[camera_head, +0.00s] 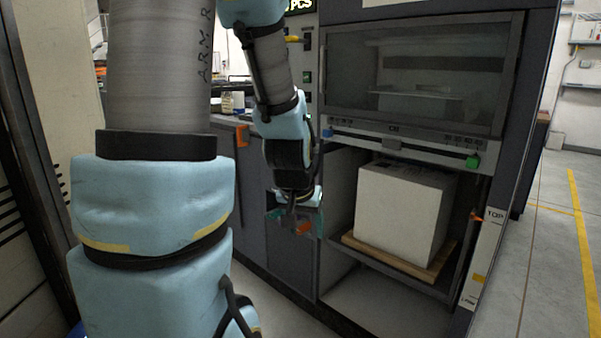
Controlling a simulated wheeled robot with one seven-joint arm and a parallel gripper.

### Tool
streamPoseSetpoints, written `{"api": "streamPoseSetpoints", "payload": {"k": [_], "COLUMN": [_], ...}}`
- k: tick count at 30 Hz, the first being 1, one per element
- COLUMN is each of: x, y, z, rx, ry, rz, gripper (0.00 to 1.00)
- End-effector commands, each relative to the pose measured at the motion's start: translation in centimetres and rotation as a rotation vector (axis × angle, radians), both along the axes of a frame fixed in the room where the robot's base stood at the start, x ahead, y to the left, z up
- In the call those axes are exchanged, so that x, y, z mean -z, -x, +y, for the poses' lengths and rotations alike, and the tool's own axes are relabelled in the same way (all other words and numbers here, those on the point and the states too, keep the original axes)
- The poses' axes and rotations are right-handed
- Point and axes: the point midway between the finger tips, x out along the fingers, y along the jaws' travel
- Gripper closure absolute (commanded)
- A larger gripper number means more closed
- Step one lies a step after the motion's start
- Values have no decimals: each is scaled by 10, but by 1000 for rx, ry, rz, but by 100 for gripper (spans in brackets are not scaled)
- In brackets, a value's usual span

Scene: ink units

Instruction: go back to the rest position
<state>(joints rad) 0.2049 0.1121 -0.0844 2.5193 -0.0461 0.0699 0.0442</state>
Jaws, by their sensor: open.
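My gripper (294,222) hangs at the end of my arm, pointing down, near the middle of the view. It is open, and I see nothing between its fingers. It is in front of the dark cabinet face, to the left of the open bay that holds a large white block (401,212). The gripper appears apart from the block. My arm's blue and grey links fill the left part of the view.
The white block sits on a wooden board (398,262) inside the machine's lower bay. Above it is a closed window (415,75) with a rail (415,143) below. An orange handle (242,136) sticks out at the left. Open floor (553,230) lies to the right.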

Motion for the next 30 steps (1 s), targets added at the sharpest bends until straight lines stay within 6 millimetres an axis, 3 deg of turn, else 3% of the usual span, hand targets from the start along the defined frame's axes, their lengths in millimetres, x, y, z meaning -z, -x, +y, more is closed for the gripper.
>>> {"api": "streamPoseSetpoints", "payload": {"k": [3,8,9,21,25,30], "x": [2,-3,-18,-103,-118,-121], "y": [31,76,73,72,72,72], "z": [42,84,81,79,79,79], "rx": [-94,-201,-190,-185,-185,-185], "ry": [-36,-68,-68,-68,-67,-67], "rz": [136,306,299,295,295,295], "gripper": [35,35,35,35,35,35]}}
